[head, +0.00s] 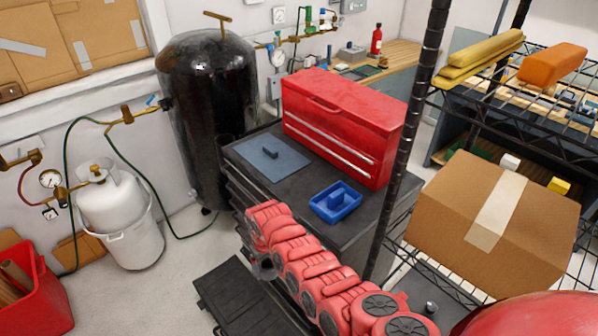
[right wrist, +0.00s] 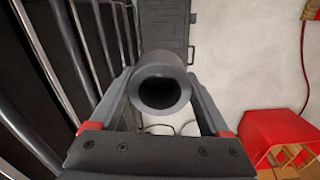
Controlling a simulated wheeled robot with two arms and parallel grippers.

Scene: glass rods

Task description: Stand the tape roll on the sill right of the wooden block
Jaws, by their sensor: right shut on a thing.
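My right gripper (right wrist: 158,105) is shut on a dark grey hollow roll (right wrist: 160,85), which looks like the tape roll. Its round opening faces the wrist camera. In the head view my right gripper (head: 262,267) hangs low in front of the tool cabinet, mostly hidden by my red arm, and the roll cannot be made out there. A white ledge (head: 75,83), seemingly the sill, runs below a cardboard-covered opening at the upper left. A small brown object (head: 10,92) at its left end may be the wooden block; it is cut by the picture edge. My left gripper is not in view.
A dark tool cabinet (head: 240,180) carries a red toolbox (head: 345,120), a blue mat (head: 290,158) and a blue tray (head: 350,207). A black tank (head: 205,100) and white gas cylinder (head: 110,200) with hoses stand left. A red bin (head: 50,305) and black case (head: 235,300) are on the floor.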

